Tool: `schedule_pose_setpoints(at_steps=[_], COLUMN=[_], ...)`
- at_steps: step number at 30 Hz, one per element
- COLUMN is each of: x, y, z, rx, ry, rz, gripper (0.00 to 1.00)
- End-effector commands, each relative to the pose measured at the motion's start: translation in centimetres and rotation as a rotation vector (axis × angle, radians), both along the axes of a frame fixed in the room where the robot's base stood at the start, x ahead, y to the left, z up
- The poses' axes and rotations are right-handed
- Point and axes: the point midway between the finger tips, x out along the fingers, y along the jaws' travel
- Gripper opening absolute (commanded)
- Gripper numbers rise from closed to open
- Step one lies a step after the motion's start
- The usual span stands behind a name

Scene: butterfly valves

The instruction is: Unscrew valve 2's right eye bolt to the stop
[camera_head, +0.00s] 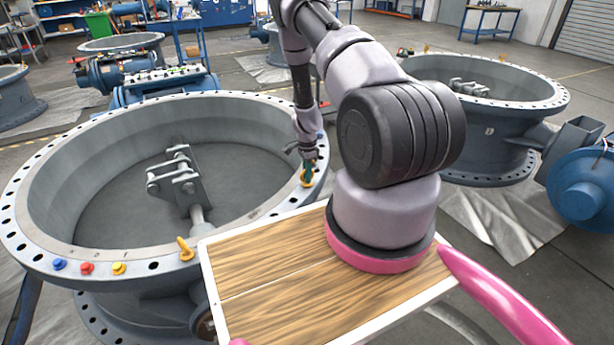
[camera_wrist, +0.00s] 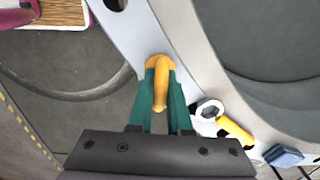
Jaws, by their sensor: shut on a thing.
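The large grey valve ring (camera_head: 105,255) in front at left carries two yellow eye bolts on its flange. The right eye bolt (camera_head: 306,183) sits on the rim's right side, mostly hidden by my gripper (camera_head: 308,168). The other eye bolt (camera_head: 185,250) stands upright on the near rim. In the wrist view, my gripper (camera_wrist: 161,97) has its green fingers on either side of the right eye bolt (camera_wrist: 159,68), shut on its ring. The bolt's base collar is at the pale flange (camera_wrist: 200,50). Its thread is hidden.
A wrench-like tool (camera_wrist: 222,120) with a yellow part lies beside my gripper on the rim. Blue, red and yellow caps (camera_head: 88,268) sit on the near flange. A wood-topped board (camera_head: 265,310) is close in front. Another valve (camera_head: 490,110) stands at right.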

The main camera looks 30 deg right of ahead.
Motion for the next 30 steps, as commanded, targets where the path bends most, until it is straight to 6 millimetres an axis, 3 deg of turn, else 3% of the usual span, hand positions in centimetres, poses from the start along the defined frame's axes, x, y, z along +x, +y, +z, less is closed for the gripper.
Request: schedule_pose_setpoints(at_steps=[30], x=[0.05], y=[-0.16], z=[0.02], rx=[-0.002], ry=[-0.001], rz=[0.965], gripper=[0.00])
